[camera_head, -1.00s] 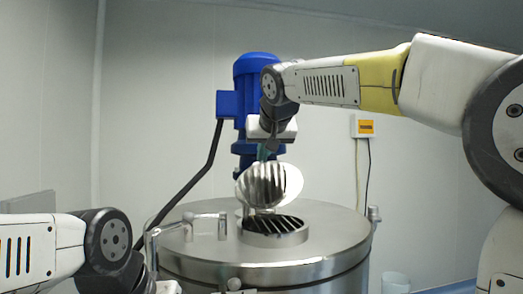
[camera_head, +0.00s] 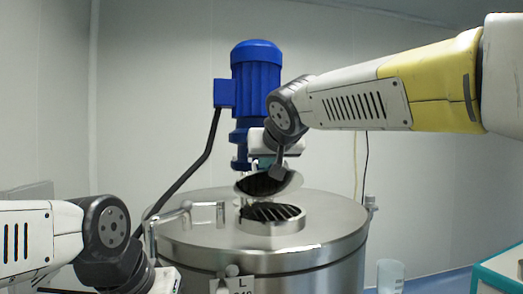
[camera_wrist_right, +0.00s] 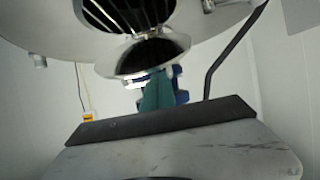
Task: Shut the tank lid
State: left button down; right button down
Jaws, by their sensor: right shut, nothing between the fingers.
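The round steel tank lid (camera_head: 268,186) is hinged at the top opening (camera_head: 272,226) of the tank (camera_head: 195,240). It is tilted partway down, with a gap between it and the barred opening. My right gripper (camera_head: 268,163) is shut and empty, close above and behind the lid; whether it touches the lid is unclear. In the right wrist view the lid (camera_wrist_right: 145,57) shows beside the barred opening (camera_wrist_right: 125,14), just beyond my teal gripper fingers (camera_wrist_right: 158,92). My left gripper (camera_head: 165,280) is low at the bottom left edge, its fingers not clearly visible.
A blue motor (camera_head: 256,85) stands behind the opening. A bent metal pipe (camera_head: 170,215) rises on the tank's left side. A translucent beaker (camera_head: 390,274) and a teal-edged box (camera_head: 503,272) are at the lower right. Walls are at the back.

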jog(key=shift+s+d+f, duration=0.1)
jog(key=shift+s+f, duration=0.65)
jog(key=shift+f, duration=0.9)
jog(key=shift+s+d+f, duration=0.15)
jog(key=shift+s+f, duration=0.55)
jog(key=shift+f, duration=0.95)
jog(key=shift+s+d+f, duration=0.1)
jog(key=shift+s+f, duration=0.65)
jog(key=shift+f, duration=0.9)
jog(key=shift+r, duration=0.1)
